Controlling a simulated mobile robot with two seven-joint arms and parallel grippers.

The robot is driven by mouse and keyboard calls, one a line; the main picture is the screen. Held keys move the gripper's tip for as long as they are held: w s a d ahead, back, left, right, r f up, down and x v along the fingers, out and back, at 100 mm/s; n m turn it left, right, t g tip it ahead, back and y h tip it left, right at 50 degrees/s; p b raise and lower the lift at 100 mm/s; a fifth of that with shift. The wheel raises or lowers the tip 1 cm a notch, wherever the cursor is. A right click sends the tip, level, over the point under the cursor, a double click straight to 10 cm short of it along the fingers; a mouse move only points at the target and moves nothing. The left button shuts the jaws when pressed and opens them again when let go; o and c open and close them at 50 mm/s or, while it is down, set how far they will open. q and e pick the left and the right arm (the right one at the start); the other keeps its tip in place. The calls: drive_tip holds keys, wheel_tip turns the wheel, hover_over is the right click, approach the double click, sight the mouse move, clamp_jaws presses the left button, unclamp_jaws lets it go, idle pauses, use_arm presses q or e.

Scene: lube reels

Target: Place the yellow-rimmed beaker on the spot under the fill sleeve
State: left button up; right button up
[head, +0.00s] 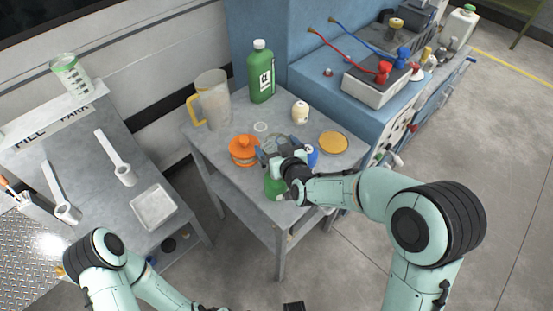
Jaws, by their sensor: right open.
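I cannot clearly make out a beaker with a yellow rim. A clear jug with a yellow handle (212,98) stands upright at the back left of the grey table. My right gripper (274,151) is open over the table, beside an orange lidded pot (243,151), and hides part of what is around it. A green object (273,186) shows partly below it. On the left bench, white sleeves on arms (125,173) stick out, with FILL and PARK lettering behind; the spots under them are hard to see. My left arm leaves the bottom edge; its gripper cannot be made out.
A green-banded clear container (71,75) stands on the left shelf. A white square tray (153,206) lies on the left bench. A gap separates bench and table.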

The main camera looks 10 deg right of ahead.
drive_tip(key=c, duration=1.3)
